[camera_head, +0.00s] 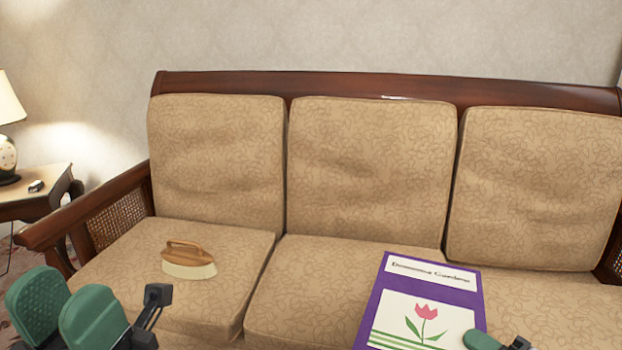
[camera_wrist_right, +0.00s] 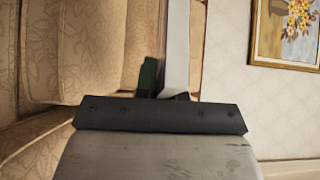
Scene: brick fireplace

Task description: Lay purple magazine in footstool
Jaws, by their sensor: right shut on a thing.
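The purple magazine (camera_head: 372,320) with a white title band and a pink tulip picture stands in front of the middle and right sofa seats in the head view. My right gripper (camera_head: 482,340) is shut on its lower right part; one green finger pad shows against the cover. In the right wrist view the magazine (camera_wrist_right: 177,45) appears as a thin pale strip beside a green finger. My left gripper (camera_head: 65,312) is open and empty at the lower left, its two green pads apart. No footstool shows in either view.
A tan patterned sofa (camera_head: 215,160) with a dark wooden frame fills the head view. A toy-like iron (camera_head: 188,260) with a wooden handle rests on its left seat. A side table (camera_head: 40,190) with a lamp (camera_head: 8,130) stands at left. A framed flower picture (camera_wrist_right: 285,35) hangs on the wall.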

